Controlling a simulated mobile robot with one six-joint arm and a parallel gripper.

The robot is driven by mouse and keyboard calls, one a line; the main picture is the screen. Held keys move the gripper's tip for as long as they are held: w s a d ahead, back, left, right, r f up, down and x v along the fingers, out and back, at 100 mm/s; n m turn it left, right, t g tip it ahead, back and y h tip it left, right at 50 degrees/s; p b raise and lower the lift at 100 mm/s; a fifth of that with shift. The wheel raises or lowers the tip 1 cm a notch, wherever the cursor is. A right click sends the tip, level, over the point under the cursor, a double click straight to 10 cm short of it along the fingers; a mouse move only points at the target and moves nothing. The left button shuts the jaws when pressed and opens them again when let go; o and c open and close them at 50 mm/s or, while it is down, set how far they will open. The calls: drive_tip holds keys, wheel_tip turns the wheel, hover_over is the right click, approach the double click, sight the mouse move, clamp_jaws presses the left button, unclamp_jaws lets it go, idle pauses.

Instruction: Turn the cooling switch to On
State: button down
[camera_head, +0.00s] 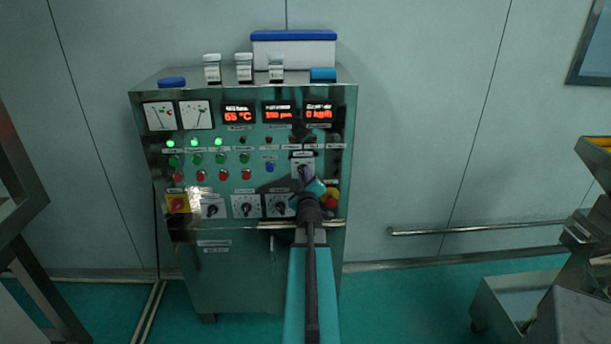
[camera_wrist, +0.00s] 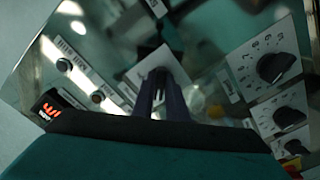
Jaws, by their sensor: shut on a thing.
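A rotary switch on a white plate (camera_head: 303,160) sits on the right part of the control panel. It is likely the cooling switch, but its label is too small to read. My gripper (camera_head: 305,178) is at this plate, reaching from below and in front. In the wrist view my gripper (camera_wrist: 163,88) has its dark fingers close together over the white plate (camera_wrist: 151,63). The fingers are shut on the switch knob and hide most of it. I cannot tell which position the knob points to.
The steel cabinet (camera_head: 225,258) carries more dials (camera_head: 245,206), a red-yellow switch (camera_head: 178,203), lit buttons and red displays (camera_head: 238,115). A red emergency button (camera_head: 332,196) is close right of my gripper. Bottles (camera_head: 244,68) and a blue-lidded box (camera_head: 294,50) stand on top.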

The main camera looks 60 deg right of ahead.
drive_tip(key=shift+a+m, duration=0.1)
drive_tip(key=shift+m, duration=0.2)
drive_tip(key=m+p, duration=0.1)
drive_tip(key=m, duration=0.4)
drive_tip(key=m+p, duration=0.2)
drive_tip(key=m, duration=0.4)
drive_tip(key=m+p, duration=0.2)
drive_tip(key=m, duration=0.4)
drive_tip(key=shift+w+a+f, duration=0.2)
drive_tip(key=shift+w+a, duration=0.1)
idle(0.4)
drive_tip(key=c, duration=1.8)
unclamp_jaws()
drive_tip(key=shift+r, duration=0.1)
drive_tip(key=shift+o, duration=0.2)
